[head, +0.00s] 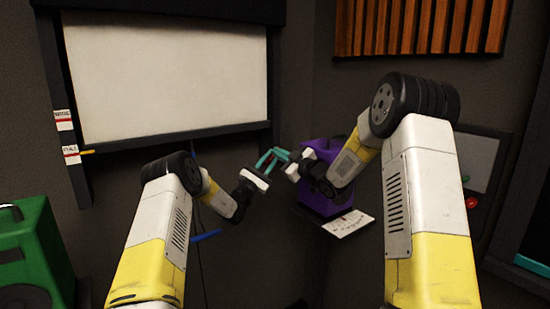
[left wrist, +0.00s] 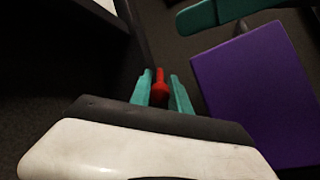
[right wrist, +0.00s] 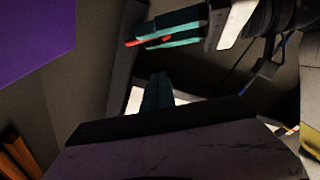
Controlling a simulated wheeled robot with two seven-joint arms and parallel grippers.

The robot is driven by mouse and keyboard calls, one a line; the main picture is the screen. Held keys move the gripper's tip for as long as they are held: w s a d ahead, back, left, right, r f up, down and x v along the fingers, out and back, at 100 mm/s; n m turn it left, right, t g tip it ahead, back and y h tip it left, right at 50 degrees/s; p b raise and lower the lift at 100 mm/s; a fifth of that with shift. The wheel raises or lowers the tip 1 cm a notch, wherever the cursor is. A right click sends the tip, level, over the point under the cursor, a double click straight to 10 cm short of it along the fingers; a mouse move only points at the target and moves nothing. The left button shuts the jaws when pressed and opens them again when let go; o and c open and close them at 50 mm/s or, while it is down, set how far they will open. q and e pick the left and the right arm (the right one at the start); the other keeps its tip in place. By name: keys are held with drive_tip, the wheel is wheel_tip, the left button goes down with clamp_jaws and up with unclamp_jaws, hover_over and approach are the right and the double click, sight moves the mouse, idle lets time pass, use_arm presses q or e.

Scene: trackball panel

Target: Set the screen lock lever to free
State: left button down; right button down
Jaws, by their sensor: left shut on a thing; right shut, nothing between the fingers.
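My left gripper (head: 266,160) is at the lower right corner of the screen frame. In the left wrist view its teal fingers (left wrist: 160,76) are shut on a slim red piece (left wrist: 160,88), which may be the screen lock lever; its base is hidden. Its red tip (right wrist: 133,43) pokes past the left fingers in the right wrist view. My right gripper (head: 283,156) is shut and empty, close beside the left one; its fingers also show in the right wrist view (right wrist: 157,92).
The pale screen (head: 165,75) hangs in a dark frame (head: 55,75). A purple box (head: 312,195) stands just behind the right gripper, with a white card (head: 348,224) below. A green case (head: 38,250) is at lower left. Wood slats (head: 420,27) are at upper right.

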sight(272, 157)
use_arm(q)
drive_tip(key=shift+a+f, duration=0.1)
use_arm(e)
drive_tip(key=shift+w+a+f, duration=0.25)
drive_tip(key=shift+w+f, duration=0.2)
drive_tip(key=shift+w, duration=0.4)
drive_tip(key=shift+w+a+f, duration=0.2)
drive_tip(key=shift+w+f, duration=0.3)
drive_tip(key=shift+w, duration=0.35)
drive_tip(key=shift+w+a+f, duration=0.25)
drive_tip(key=shift+w+f, duration=0.2)
drive_tip(key=shift+w, duration=0.4)
use_arm(q)
drive_tip(key=shift+s, duration=0.1)
use_arm(e)
drive_tip(key=shift+w+d+f+n, duration=0.3)
drive_tip(key=shift+d+f, duration=0.05)
drive_tip(key=shift+f, duration=0.2)
use_arm(q)
drive_tip(key=c, duration=1.6)
unclamp_jaws()
drive_tip(key=shift+o, duration=0.6)
use_arm(e)
drive_tip(key=shift+f, duration=0.1)
